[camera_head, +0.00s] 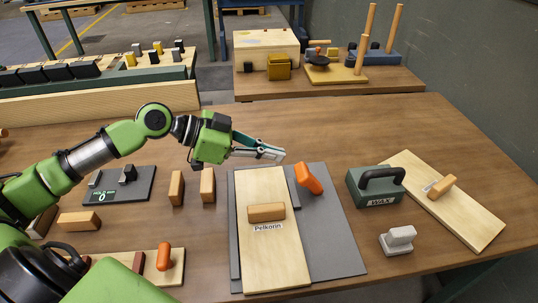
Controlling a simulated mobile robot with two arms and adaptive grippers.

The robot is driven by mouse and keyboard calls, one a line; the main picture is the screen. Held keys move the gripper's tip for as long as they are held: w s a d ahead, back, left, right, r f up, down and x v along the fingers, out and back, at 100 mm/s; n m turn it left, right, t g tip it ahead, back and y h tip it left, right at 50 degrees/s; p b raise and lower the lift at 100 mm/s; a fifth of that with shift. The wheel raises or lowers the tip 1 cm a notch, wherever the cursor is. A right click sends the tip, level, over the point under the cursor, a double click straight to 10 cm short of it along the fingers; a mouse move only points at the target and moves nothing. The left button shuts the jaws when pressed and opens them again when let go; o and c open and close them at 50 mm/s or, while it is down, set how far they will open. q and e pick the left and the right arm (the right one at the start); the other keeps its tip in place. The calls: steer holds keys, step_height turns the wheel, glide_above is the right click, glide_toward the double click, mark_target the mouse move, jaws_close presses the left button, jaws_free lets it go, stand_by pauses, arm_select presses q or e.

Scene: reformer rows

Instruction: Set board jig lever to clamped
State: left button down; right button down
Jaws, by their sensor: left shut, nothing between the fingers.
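The board jig is a dark grey plate (335,235) on the wooden table, with a pale wooden board (262,187) lying on it. The board carries a small wooden block (267,212) and a label that seems to read "Pelkonn". An orange lever (309,178) stands at the jig's far end, right of the board, and slants toward the lower right. My left gripper (272,153) is shut and empty, just beyond the jig's far edge. Its fingertips point right, to the upper left of the lever, apparently apart from it. My right gripper is not in view.
A green-grey WAX box (375,187) with a black handle, a pale grey handled block (398,240) and another board (440,205) stand right of the jig. Upright wooden blocks (207,186) stand left. Another orange handle (163,256) is at lower left. Bare table lies beyond the jig.

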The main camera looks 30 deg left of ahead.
arm_select(q)
steer(key=shift+s+a+r, duration=0.15)
steer(key=shift+s+a, duration=0.15)
steer(key=shift+a, duration=0.05)
stand_by(0.4)
